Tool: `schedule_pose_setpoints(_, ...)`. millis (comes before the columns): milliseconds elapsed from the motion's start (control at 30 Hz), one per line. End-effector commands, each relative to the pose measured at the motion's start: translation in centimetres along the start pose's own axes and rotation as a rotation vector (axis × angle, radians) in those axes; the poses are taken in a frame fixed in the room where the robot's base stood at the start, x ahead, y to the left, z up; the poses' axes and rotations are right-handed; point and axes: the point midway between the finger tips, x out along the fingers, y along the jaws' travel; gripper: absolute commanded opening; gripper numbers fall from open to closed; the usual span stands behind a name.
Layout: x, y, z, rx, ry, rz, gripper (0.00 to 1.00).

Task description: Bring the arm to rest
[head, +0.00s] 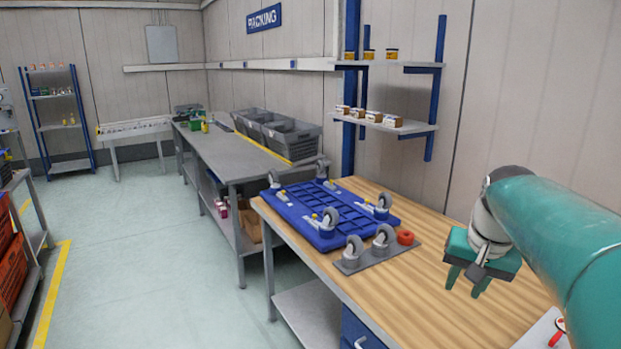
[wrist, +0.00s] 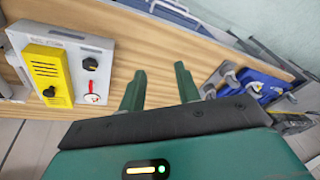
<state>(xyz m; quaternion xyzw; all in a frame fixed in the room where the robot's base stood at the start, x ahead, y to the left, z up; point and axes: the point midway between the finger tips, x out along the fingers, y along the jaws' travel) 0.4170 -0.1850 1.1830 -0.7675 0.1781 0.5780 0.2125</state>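My gripper (head: 466,282) hangs from my teal arm over the right part of the wooden workbench (head: 440,310) in the head view. In the wrist view its two green fingers (wrist: 158,92) stand apart with nothing between them, so it is open and empty. The wooden bench top (wrist: 150,60) shows beyond the fingers. The exact height of the fingers above the bench is hard to tell.
A blue platform with casters (head: 320,215) and a grey plate with casters (head: 372,252) lie on the bench, left of my gripper. A yellow box on a grey panel (wrist: 48,72) is at the wrist view's left. Wall shelves (head: 395,125) stand behind.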

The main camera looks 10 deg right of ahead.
Motion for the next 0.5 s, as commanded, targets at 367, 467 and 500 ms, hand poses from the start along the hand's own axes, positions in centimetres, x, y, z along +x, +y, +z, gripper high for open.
schedule_pose_setpoints(367,0.9,-7.3,15.5,-0.386,0.136,-0.070,0.33)
schedule_pose_setpoints(467,1.8,-7.9,18.9,-0.470,0.169,-0.081,0.33)
schedule_pose_setpoints(500,2.1,-8.0,19.9,-0.495,0.181,-0.084,0.33)
